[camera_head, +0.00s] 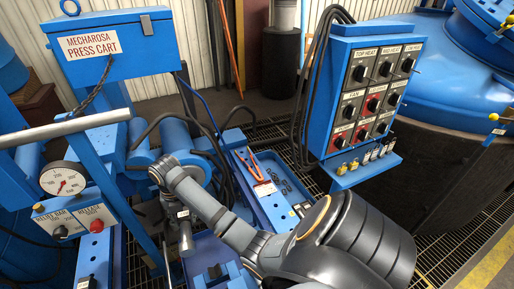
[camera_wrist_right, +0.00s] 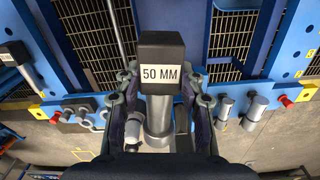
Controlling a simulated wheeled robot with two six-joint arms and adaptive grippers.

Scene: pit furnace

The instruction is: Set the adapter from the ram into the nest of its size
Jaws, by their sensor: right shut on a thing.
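My right gripper (camera_head: 184,240) hangs fingers-down beside the blue press cart (camera_head: 110,200), at the lower left of the head view. In the right wrist view, the right gripper (camera_wrist_right: 160,112) is shut on a silver cylindrical adapter (camera_wrist_right: 159,120). A dark block (camera_wrist_right: 161,48) with a white "50 MM" label stands at the top of this cylinder, between the fingers. The fingers hide part of the cylinder's sides, and its lower end is hard to make out. I cannot pick out the ram or the nests with certainty. My left gripper is not in view.
A pressure gauge (camera_head: 63,180) and a control box (camera_head: 75,220) sit on the cart at left. A blue tray (camera_head: 300,185) with small dark parts and an orange-handled tool (camera_head: 250,165) lies mid-view. A switch panel (camera_head: 370,90) stands beside a large blue furnace (camera_head: 450,60).

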